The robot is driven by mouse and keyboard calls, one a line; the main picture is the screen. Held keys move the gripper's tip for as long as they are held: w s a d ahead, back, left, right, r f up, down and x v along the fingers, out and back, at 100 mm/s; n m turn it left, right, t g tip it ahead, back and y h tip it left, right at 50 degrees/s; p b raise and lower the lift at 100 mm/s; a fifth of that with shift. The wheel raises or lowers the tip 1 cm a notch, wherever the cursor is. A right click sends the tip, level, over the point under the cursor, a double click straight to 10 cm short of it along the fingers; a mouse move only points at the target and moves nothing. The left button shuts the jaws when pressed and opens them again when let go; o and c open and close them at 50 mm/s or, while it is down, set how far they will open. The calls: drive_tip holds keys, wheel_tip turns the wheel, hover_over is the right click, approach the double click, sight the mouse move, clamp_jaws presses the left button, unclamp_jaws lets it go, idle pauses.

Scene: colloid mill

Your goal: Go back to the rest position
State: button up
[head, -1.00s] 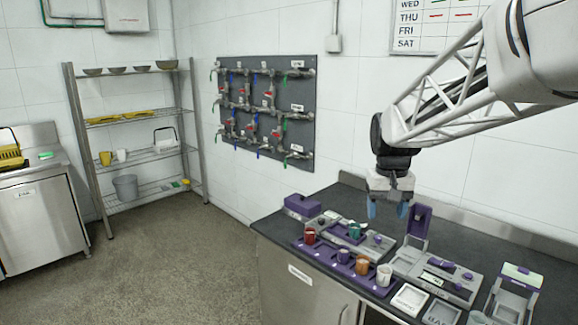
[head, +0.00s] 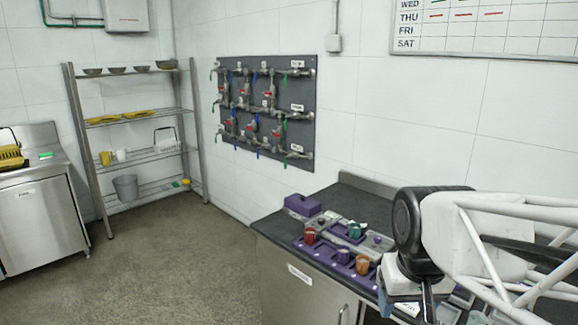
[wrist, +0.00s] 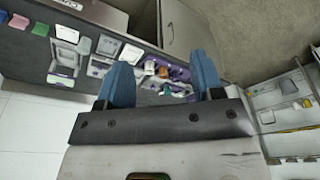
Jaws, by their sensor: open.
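My gripper (wrist: 163,80) shows in the wrist view with its two blue fingers spread wide apart and nothing between them. In the head view my arm reaches in from the right, and the wrist hangs over the right part of the dark counter (head: 352,196). The fingertips are not clear there. In the wrist view the counter and its devices appear small, some way beyond the fingers.
A purple tray (head: 322,256) on the counter holds a red mug (head: 310,236), a purple mug (head: 343,255) and an orange mug (head: 362,265). A green mug (head: 354,230) stands behind. My arm covers the counter's right side. The floor at left is clear.

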drive_tip(key=s+f, duration=0.1)
drive_tip(key=s, duration=0.2)
drive_tip(key=s+f, duration=0.1)
drive_tip(key=s, duration=0.1)
drive_tip(key=shift+s+a+f, duration=0.15)
drive_tip(key=shift+a+f, duration=0.1)
drive_tip(key=shift+f, duration=0.1)
